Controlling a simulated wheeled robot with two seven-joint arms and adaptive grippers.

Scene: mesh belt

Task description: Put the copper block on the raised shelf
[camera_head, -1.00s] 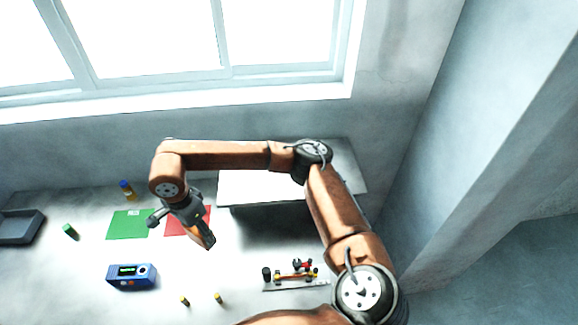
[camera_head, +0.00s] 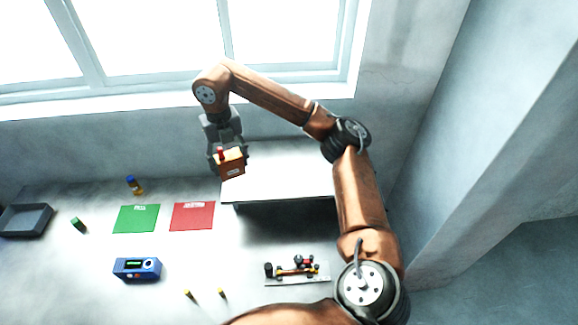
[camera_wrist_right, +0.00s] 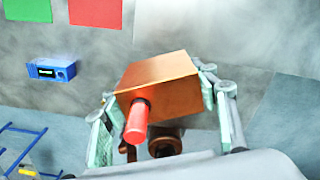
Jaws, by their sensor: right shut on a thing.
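The copper block (camera_head: 232,164) is in my right gripper (camera_head: 228,160), held up near the left end of the raised shelf (camera_head: 285,178). In the right wrist view the copper block (camera_wrist_right: 158,82) sits between the two fingers of my gripper (camera_wrist_right: 160,95), one on each side. A red peg-like part (camera_wrist_right: 138,120) shows in front of the block's near face. The shelf is a pale flat board with a dark front edge. Its top looks bare, though my arm crosses above its right end. I cannot tell the exact height of the block over the shelf. My left gripper is out of view.
A green sheet (camera_head: 136,219) and a red sheet (camera_head: 192,216) lie left of the shelf. A blue device (camera_head: 137,268), a grey tray (camera_head: 25,220), a bottle (camera_head: 134,185) and a green cylinder (camera_head: 78,224) are further left. A metal plate with parts (camera_head: 297,270) lies in front.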

